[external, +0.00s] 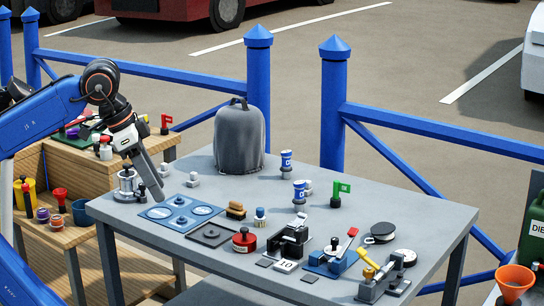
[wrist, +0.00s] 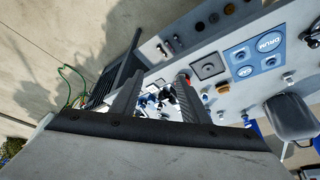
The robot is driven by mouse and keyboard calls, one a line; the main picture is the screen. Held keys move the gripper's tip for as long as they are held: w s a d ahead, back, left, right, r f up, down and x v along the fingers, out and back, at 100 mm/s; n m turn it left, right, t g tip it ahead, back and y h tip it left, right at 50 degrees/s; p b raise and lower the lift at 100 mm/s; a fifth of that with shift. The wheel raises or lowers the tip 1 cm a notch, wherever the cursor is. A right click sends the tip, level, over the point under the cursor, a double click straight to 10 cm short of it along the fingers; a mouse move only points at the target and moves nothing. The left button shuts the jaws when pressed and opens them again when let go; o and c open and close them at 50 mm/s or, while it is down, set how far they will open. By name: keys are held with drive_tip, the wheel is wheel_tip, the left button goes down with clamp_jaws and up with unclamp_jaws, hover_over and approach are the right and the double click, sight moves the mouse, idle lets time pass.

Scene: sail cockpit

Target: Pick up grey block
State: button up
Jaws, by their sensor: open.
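I cannot tell for sure which piece is the grey block. Two small light grey pieces, one (external: 192,181) and another (external: 165,170), stand at the table's back left, behind the blue plate. My gripper (external: 151,194) hangs at the table's left end, pointing down. In the wrist view my gripper (wrist: 158,98) has its two dark fingers apart, with no block held between them. Small parts on the table show beyond the fingers.
The blue plate (external: 165,221) and dark square tray (external: 211,235) lie near my gripper. A grey covered hump (external: 239,140) stands at the back. Blue-white cans, a green flag (external: 340,189) and black devices crowd the right half. A wooden bench (external: 90,165) stands left; blue railings run behind.

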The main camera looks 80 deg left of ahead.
drive_tip(key=w+a+r+n+g+y, duration=0.1)
drive_tip(key=w+a+r+n+g, duration=0.15)
drive_tip(key=w+a+r, duration=0.6)
drive_tip(key=w+a+n, duration=0.1)
drive_tip(key=w+a, duration=0.1)
drive_tip(key=a, duration=0.6)
drive_tip(key=w+a+n, duration=0.1)
drive_tip(key=w+a, duration=0.2)
drive_tip(key=a, duration=0.5)
drive_tip(key=n+g+h, duration=0.1)
drive_tip(key=n+g, duration=0.1)
drive_tip(key=n, duration=0.3)
hover_over(163, 164)
wheel_tip(163, 164, down, 6)
wheel_tip(163, 164, down, 22)
drive_tip(key=shift+f, duration=0.1)
clamp_jaws()
